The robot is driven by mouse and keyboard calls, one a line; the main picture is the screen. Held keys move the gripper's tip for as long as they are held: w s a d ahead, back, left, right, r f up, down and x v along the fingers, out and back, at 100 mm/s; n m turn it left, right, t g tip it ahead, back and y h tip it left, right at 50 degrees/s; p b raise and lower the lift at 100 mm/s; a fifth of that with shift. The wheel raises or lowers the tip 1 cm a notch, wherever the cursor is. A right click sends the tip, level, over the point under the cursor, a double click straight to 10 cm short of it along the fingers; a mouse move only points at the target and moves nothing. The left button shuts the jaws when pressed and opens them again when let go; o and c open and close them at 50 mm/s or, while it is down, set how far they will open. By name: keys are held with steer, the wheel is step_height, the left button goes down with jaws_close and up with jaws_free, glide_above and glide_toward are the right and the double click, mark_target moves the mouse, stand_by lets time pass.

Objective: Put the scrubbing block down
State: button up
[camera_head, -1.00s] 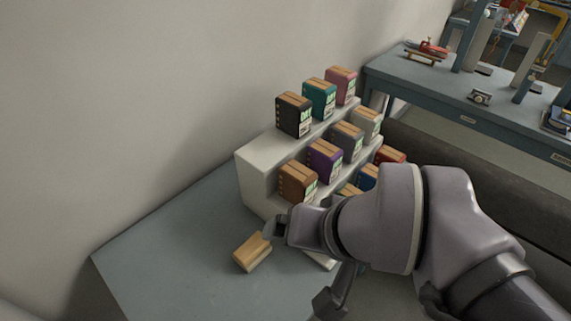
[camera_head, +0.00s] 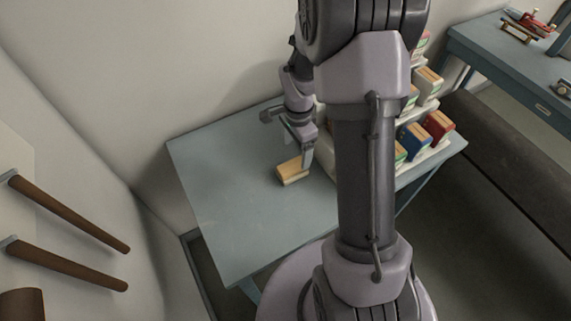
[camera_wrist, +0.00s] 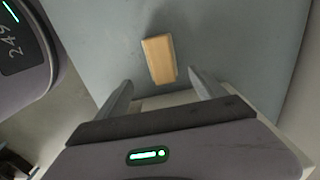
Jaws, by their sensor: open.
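The scrubbing block (camera_head: 293,171) is a small tan, wood-coloured block. It lies on the grey-blue table (camera_head: 240,215), to the left of the stepped shelf. In the wrist view the block (camera_wrist: 160,59) rests on the table top, ahead of and between the two fingers. My gripper (camera_head: 300,150) is open, just above and behind the block in the head view. In the wrist view my gripper (camera_wrist: 160,97) has its fingers spread apart with nothing between the tips. Part of the shelf is hidden behind my arm.
A white stepped shelf (camera_head: 437,150) holds several coloured boxes, such as a red one (camera_head: 438,125) and a blue one (camera_head: 413,140). Another table (camera_head: 490,60) stands at the upper right. Brown rods (camera_head: 70,212) stick out from the left wall. The front left of the table is clear.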

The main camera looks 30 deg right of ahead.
mark_target(292, 165)
step_height(292, 165, down, 4)
steer(key=shift+f+b, duration=0.2)
steer(key=shift+b, duration=0.25)
steer(key=f+b, duration=0.1)
steer(key=f, duration=0.1)
steer(key=a+f+b, duration=0.1)
steer(key=f, duration=0.2)
steer(key=shift+w, duration=0.2)
steer(key=shift+r, duration=0.1)
steer(key=c, duration=1.7)
